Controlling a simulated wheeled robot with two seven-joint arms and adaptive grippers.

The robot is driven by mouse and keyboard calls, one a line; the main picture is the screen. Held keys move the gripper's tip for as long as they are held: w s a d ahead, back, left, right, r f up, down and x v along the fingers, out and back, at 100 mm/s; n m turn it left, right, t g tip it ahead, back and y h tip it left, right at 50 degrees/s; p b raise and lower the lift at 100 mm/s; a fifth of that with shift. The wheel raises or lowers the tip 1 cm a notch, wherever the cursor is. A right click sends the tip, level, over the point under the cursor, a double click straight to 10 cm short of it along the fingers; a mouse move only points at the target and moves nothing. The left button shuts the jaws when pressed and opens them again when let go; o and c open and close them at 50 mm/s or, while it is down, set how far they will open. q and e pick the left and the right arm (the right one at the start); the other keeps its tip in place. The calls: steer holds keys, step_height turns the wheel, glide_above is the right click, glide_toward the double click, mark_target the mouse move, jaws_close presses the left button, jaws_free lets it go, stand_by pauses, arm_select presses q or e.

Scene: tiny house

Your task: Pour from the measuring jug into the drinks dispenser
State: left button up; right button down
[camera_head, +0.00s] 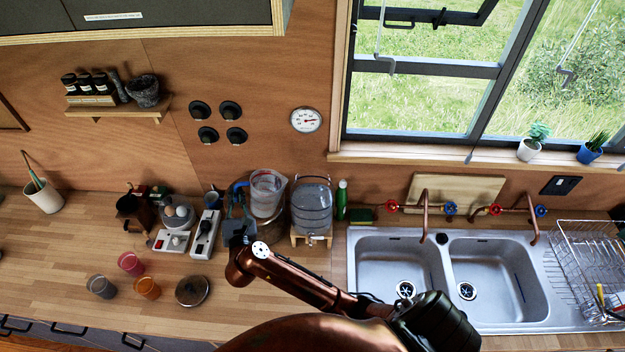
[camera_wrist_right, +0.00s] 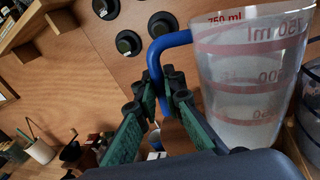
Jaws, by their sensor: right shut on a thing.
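The measuring jug (camera_head: 267,192) is clear with red markings and a blue handle, and stands close to upright. It fills the right of the right wrist view (camera_wrist_right: 245,75), where cloudy contents show inside. My right gripper (camera_head: 237,225) is shut on the jug's blue handle (camera_wrist_right: 168,45), its green-padded fingers (camera_wrist_right: 165,100) on either side. The drinks dispenser (camera_head: 311,208) is a clear ribbed container on a wooden stand, just right of the jug in the head view. Whether jug and dispenser touch, I cannot tell. My left gripper is not in view.
The double sink (camera_head: 480,270) lies right of the dispenser, with a green bottle (camera_head: 341,199) between. Left of the jug are power strips (camera_head: 205,235) and a bowl of eggs (camera_head: 178,213). Several coloured cups (camera_head: 147,288) and a round lid (camera_head: 192,290) sit nearer the front.

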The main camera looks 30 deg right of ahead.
mark_target(240, 185)
steer(key=shift+s+d+r+m, duration=0.15)
steer(key=shift+r+m, duration=0.1)
steer(key=shift+r, duration=0.2)
steer(key=shift+w+d+r+m, duration=0.15)
steer(key=shift+r+m, duration=0.1)
steer(key=shift+r, duration=0.15)
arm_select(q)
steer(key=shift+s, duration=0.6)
arm_select(e)
steer(key=shift+s+d+r+m, duration=0.2)
steer(key=shift+d+r+m, duration=0.15)
steer(key=shift+r, duration=0.15)
steer(key=shift+s+d+r+m, duration=0.15)
steer(key=shift+d+r+m, duration=0.15)
steer(key=shift+r, duration=0.2)
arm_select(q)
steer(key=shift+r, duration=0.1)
arm_select(e)
steer(key=shift+s+d+r+m, duration=0.2)
steer(key=shift+d+r+m, duration=0.2)
steer(key=shift+r+m, duration=0.25)
